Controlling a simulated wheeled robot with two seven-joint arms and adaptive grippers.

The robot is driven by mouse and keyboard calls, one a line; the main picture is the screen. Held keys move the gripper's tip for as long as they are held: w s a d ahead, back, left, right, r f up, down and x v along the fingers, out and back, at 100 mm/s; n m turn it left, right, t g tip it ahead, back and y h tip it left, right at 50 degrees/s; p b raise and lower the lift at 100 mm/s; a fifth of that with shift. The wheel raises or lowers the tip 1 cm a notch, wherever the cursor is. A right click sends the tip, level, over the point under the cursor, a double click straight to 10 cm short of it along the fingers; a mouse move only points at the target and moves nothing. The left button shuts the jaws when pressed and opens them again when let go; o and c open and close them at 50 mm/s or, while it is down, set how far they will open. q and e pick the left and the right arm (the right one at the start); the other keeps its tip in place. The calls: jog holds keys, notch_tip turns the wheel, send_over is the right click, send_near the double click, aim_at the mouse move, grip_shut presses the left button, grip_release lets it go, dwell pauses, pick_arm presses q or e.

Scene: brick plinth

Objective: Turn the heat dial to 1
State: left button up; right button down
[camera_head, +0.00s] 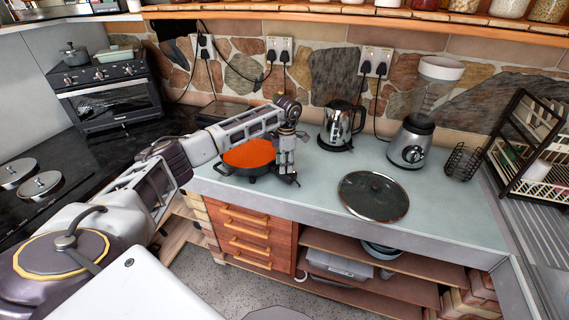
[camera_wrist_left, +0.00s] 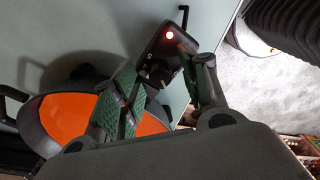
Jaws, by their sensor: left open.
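The orange electric pan (camera_head: 249,153) with dark handles sits on the counter. It shows at the lower left of the wrist view (camera_wrist_left: 62,125). Its black control box (camera_wrist_left: 168,45) has a lit red lamp and carries the round black heat dial (camera_wrist_left: 157,75). My left gripper (camera_head: 287,173) points down at the pan's right side. In the wrist view my left gripper (camera_wrist_left: 168,72) is open, with one green-padded finger on each side of the control box and dial. I cannot tell whether the fingers touch the dial. The dial's marks are too small to read. My right gripper is not in view.
A glass lid (camera_head: 373,196) lies on the counter (camera_head: 325,178) to the right. A kettle (camera_head: 340,125) and a blender (camera_head: 411,143) stand behind it. A small oven (camera_head: 110,97) is at the left. Wooden drawers (camera_head: 247,232) are below the counter's edge.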

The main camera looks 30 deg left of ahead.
pick_arm(q)
jog(key=shift+r, duration=0.1)
notch_tip(320, 180, up, 12)
jog(key=shift+w+d, duration=0.15)
jog(key=shift+w, duration=0.1)
dwell(0.5)
jog(key=shift+f, duration=0.2)
